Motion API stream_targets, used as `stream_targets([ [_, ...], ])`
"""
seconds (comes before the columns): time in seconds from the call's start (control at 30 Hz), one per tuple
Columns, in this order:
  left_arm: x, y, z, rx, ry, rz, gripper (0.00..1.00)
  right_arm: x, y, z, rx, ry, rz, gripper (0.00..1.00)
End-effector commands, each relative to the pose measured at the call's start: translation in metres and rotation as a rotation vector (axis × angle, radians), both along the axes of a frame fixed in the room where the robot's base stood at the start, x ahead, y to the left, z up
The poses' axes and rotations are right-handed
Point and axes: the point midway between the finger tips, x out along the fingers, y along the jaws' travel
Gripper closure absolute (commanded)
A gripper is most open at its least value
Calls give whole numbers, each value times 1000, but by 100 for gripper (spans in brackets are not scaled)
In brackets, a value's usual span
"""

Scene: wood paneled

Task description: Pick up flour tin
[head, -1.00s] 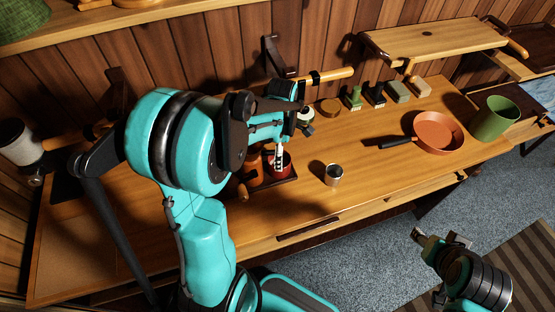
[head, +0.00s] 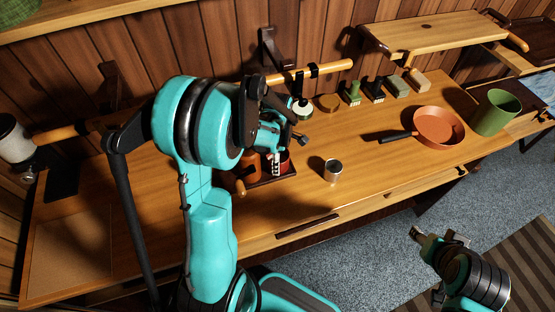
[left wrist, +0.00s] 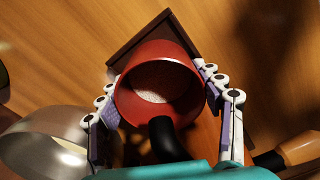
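A red tin (head: 283,160) stands in a small dark tray on the desk. In the left wrist view the red tin (left wrist: 158,62) is seen from above, open at the top, with pale, grainy contents inside. A black curved part (left wrist: 168,138) is at its near side. My left gripper (left wrist: 158,82) has one finger on each side of the tin, very close to its walls; firm contact is not clear. In the head view my left gripper (head: 272,150) partly hides the tin. My right gripper (head: 434,239) is open and empty, off the desk's front.
A brown jar (head: 247,168) stands left of the tin. An orange pan (head: 440,128) and green pot (head: 495,113) are farther right. The front middle desk is clear.

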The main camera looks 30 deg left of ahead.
Motion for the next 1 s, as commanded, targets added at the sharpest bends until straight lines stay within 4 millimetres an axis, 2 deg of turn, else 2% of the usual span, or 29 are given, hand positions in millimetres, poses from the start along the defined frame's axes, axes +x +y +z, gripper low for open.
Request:
stream_targets([
  [0.37,0,0,1,0,0,0,65,0,0,0,0,0,0,52],
  [0.6,-1,-1,19,0,0,0,65,0,0,8,0,0,0,52],
  [0.77,-20,-24,16,0,0,-3,65,0,0,10,0,0,0,52],
  [1.0,-56,-66,16,0,0,-6,65,0,0,15,0,0,0,52],
])
